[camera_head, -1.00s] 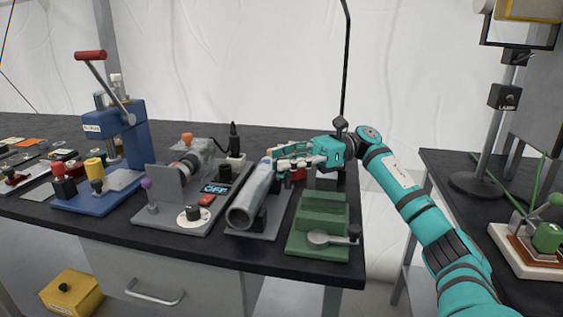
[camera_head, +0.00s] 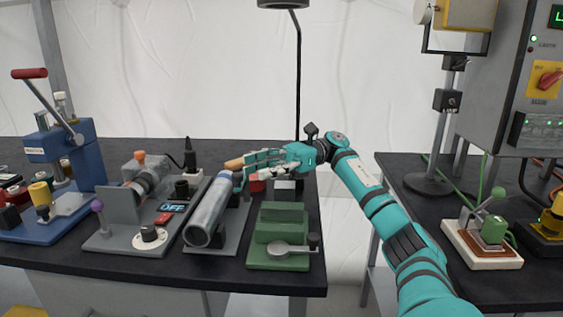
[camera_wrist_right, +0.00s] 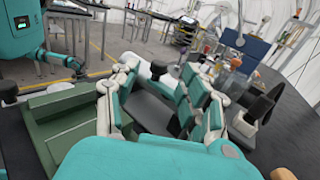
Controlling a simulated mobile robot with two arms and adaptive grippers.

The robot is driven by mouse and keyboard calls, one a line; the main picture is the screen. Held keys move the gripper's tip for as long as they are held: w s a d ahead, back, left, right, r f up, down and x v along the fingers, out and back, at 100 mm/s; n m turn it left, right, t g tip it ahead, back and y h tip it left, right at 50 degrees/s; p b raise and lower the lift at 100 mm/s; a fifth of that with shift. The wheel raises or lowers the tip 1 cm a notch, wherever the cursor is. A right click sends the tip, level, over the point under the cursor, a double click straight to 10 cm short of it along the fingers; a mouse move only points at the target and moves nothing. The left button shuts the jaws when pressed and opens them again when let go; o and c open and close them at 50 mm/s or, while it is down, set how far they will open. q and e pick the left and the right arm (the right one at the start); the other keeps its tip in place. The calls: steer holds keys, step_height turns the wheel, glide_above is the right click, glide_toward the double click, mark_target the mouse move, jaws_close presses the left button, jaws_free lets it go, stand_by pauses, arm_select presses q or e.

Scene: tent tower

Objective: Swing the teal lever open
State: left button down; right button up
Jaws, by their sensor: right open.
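I cannot make out a lever that is clearly teal. A green lever with a round knob (camera_head: 496,194) rises from a green block on a white and brown base (camera_head: 483,246), on the right-hand table. My right gripper (camera_head: 256,168) is teal, open and seems empty. It is over the left-hand table, behind the green fixture (camera_head: 280,235) and beside the far end of the grey tube (camera_head: 208,215), well left of the green lever. In the right wrist view its fingers (camera_wrist_right: 150,108) are spread apart. My left gripper is not in view.
A lamp stand (camera_head: 430,183) stands behind the green lever. A grey control cabinet (camera_head: 515,85) is at the far right, with a yellow and black device (camera_head: 548,225) below it. A gap separates the two tables. A blue press (camera_head: 65,160) stands at the left.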

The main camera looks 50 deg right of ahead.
steer(key=v, duration=0.7)
steer(key=shift+d, duration=0.3)
